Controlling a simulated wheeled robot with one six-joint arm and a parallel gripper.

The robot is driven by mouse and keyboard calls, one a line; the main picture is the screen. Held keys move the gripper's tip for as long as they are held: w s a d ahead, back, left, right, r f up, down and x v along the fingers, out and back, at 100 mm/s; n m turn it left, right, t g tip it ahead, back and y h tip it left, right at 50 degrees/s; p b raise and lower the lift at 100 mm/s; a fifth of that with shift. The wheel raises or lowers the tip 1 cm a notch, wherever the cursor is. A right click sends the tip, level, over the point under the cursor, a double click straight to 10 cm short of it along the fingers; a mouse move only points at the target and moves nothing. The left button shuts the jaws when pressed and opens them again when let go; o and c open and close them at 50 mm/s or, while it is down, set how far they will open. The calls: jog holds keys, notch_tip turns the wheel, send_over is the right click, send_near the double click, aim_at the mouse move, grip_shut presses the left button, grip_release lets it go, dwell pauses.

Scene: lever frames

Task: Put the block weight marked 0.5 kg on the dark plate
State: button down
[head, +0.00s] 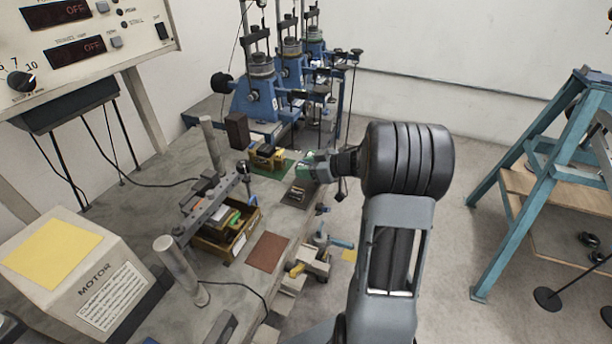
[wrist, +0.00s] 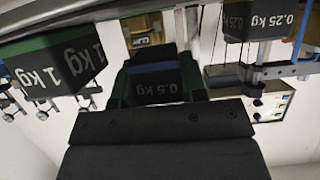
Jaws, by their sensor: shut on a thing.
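My gripper (head: 309,168) is shut on the block weight marked 0.5 kg (wrist: 168,88), a dark block with a blue band between the two fingers in the wrist view. In the head view, my gripper is over the right side of the bench, and the held block is too small to make out. A dark plate (head: 291,203) lies on the bench near the edge, just below my gripper in the picture. Small pale shapes show on it. I cannot tell the gap between block and plate.
The wrist view shows a 1 kg block (wrist: 62,66) at left and a 0.25 kg block (wrist: 262,20) at upper right. A green mat (head: 286,165), brown mat (head: 268,252), wooden tray (head: 213,248) and blue machines (head: 257,98) are on the bench. A blue ladder (head: 520,165) stands right.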

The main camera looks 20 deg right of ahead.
jog(key=shift+f, duration=1.3)
jog(key=shift+f, duration=0.15)
jog(key=c, duration=0.7)
grip_release()
jog(key=shift+f, duration=0.1)
